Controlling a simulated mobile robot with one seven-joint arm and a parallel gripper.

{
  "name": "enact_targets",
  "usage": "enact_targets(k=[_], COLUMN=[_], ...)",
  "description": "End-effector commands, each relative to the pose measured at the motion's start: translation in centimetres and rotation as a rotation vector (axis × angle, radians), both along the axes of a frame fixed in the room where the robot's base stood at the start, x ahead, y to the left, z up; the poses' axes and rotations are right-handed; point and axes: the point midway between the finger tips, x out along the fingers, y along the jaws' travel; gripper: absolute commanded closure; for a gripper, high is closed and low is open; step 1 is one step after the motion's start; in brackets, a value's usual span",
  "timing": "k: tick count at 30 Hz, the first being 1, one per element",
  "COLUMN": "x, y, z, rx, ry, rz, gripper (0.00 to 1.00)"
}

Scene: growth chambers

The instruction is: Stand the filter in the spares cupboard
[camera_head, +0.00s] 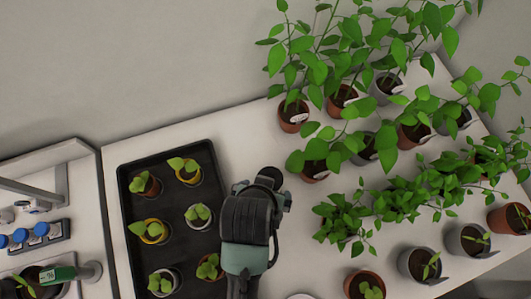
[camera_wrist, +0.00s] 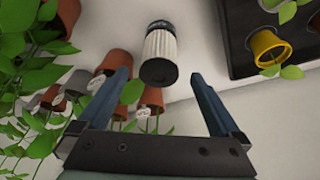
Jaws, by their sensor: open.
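The filter (camera_wrist: 161,46), a white pleated cylinder with dark ends, is on the white bench in the wrist view. Its lower dark end faces my gripper. My gripper (camera_wrist: 158,75) is open, with one blue-grey finger on each side of the view. The filter lies beyond the fingertips, roughly centred between them, and nothing is held. I cannot tell whether the fingers reach around it. In the head view my arm covers this part of the bench, and I cannot make out the filter. No spares cupboard can be identified in either view.
A black tray (camera_head: 177,209) with several seedlings is left of my arm. Several potted plants (camera_head: 340,103) crowd the right. At far left are blue-capped items (camera_head: 21,236) in a rack and a green-displayed device (camera_head: 59,274). Some bench (camera_head: 250,130) is bare.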

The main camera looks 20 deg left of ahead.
Motion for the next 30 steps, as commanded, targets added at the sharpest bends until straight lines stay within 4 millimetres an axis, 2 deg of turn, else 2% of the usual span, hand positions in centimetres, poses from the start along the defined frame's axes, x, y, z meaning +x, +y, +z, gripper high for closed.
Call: enact_targets(k=[4,8,10,12,15,18,20,23,26,30], x=[-0.1,0.2,0.4,0.5,0.5,0.7,0.9,1.1,1.1,0.0], y=[1.5,5.5,8.2,10.9,14.0,15.7,16.0,15.3,13.3,9.3], z=[0.3,0.7,0.0,0.2,1.2,2.7,3.6,4.6,4.7,2.8], rx=[0.071,0.274,0.432,0.61,0.89,1.176,1.346,1.622,1.881,2.193], ry=[-0.029,-0.097,-0.138,-0.171,-0.203,-0.219,-0.221,-0.22,-0.221,-0.244], rz=[-0.015,-0.076,-0.136,-0.217,-0.369,-0.558,-0.687,-0.929,-1.203,-1.62], gripper=[0.0,0.0,0.0,0.0,0.0,0.0,0.0,0.0,0.0,0.0])
